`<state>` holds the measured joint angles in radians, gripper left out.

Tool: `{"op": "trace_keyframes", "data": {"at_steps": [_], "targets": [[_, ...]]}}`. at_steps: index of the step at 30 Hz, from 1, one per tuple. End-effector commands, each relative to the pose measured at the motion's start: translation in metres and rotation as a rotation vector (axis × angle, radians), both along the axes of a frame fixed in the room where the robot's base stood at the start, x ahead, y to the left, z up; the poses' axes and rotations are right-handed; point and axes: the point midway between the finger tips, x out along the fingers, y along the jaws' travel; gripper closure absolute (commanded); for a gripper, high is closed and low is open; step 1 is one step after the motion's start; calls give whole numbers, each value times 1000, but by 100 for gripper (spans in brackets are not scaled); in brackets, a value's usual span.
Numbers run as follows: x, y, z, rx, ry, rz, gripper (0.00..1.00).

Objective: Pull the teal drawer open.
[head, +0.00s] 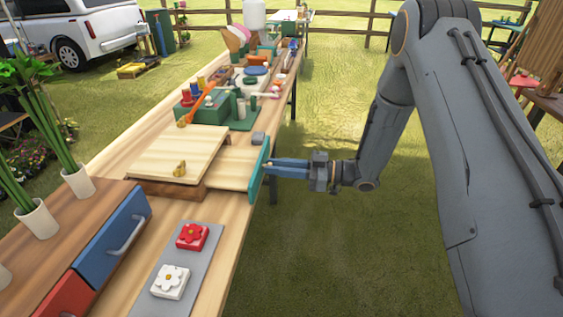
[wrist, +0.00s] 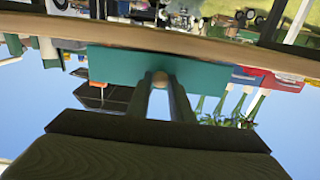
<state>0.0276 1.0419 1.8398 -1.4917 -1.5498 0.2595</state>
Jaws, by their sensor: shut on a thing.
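The teal drawer front (head: 258,178) stands at the right edge of the long wooden table, out from the low wooden box (head: 175,150). Pale wood lies between the box and the front. In the wrist view the teal front (wrist: 112,66) spans the middle, upside down. My gripper (head: 268,166) reaches in from the right, level with the front. Its fingers (wrist: 160,88) are shut on a small round knob (wrist: 160,78) on the front. The fingers hide part of the knob.
A blue drawer (head: 112,238) with a handle is nearer. Open grass (head: 330,250) lies right of the table.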

Motion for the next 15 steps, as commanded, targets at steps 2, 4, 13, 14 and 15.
{"op": "trace_keyframes", "data": {"at_steps": [2,4,13,14,15], "targets": [[-1,1,0,0,-1,4,100],[-1,1,0,0,-1,4,100],[-1,0,0,0,0,3,62],[-1,0,0,0,0,3,62],[-1,0,0,0,0,2,62]]}}
